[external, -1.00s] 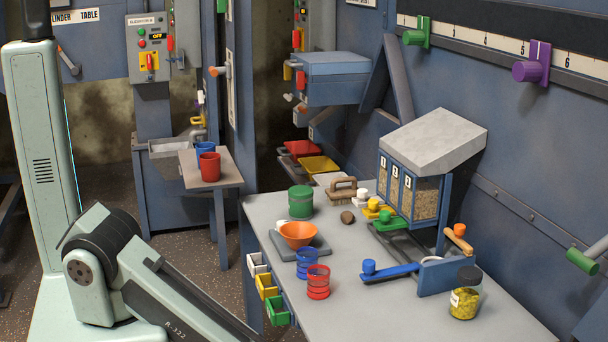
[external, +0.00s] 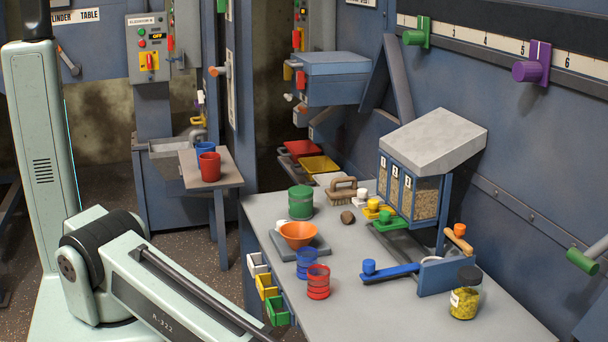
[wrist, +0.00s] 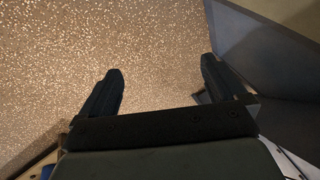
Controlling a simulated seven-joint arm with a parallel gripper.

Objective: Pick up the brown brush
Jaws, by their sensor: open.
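The brown brush (external: 342,189) lies at the back of the grey table, bristles down, with its handle arched on top. It stands between the green canister and the white-knobbed lever. My gripper (wrist: 158,80) shows only in the wrist view, with its two dark fingers spread wide and nothing between them. It is over the speckled floor, well away from the brush. In the external view my gripper is out of frame; only my arm links show at the lower left.
On the grey table (external: 350,270) stand a green canister (external: 300,202), an orange bowl (external: 298,234), blue (external: 309,264) and red (external: 318,282) cups, a hopper unit (external: 430,150) and a jar (external: 465,293). A small brown lump (external: 347,217) lies in front of the brush.

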